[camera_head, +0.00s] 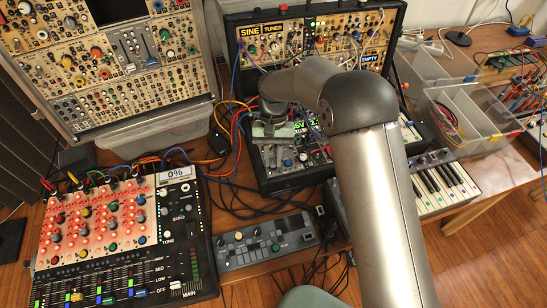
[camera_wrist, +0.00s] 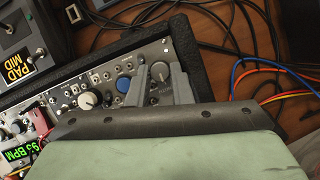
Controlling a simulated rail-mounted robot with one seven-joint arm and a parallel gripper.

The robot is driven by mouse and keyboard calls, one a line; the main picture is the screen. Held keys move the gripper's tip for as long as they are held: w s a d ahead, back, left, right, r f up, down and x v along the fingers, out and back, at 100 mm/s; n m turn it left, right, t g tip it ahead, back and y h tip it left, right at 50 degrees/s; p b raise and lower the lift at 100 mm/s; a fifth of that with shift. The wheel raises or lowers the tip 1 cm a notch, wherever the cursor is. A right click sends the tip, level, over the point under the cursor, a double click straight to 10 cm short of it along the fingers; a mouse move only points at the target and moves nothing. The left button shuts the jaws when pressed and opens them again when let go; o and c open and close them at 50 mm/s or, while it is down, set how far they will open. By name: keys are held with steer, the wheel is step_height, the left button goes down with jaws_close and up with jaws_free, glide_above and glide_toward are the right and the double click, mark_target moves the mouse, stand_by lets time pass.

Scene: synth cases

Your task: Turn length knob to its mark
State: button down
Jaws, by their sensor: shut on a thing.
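My gripper (camera_wrist: 160,78) is over the lower synth case, its two grey fingers reaching down on either side of a small grey knob (camera_wrist: 160,70) near the panel's end. The fingers are shut on this knob. I cannot read its label or a mark beside it, so I cannot tell from lettering that it is the length knob. In the head view my gripper (camera_head: 272,130) stands over the left part of the lower case, and its wrist hides the held knob. The panel (camera_wrist: 103,75) also bears a blue knob (camera_wrist: 122,85) and a pale knob (camera_wrist: 87,100) beside the fingers.
Patch cables (camera_head: 238,125) hang close to my gripper's left. A red plug (camera_wrist: 38,120) and a green BPM display (camera_wrist: 20,151) are on the same case. A mixer (camera_head: 120,235) stands at lower left, a small grey unit (camera_head: 265,240) in front, and a keyboard (camera_head: 445,185) at right.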

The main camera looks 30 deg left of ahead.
stand_by(0.4)
steer(key=shift+r, duration=0.1)
steer(key=c, duration=1.3)
jaws_free()
steer(key=shift+s, duration=0.1)
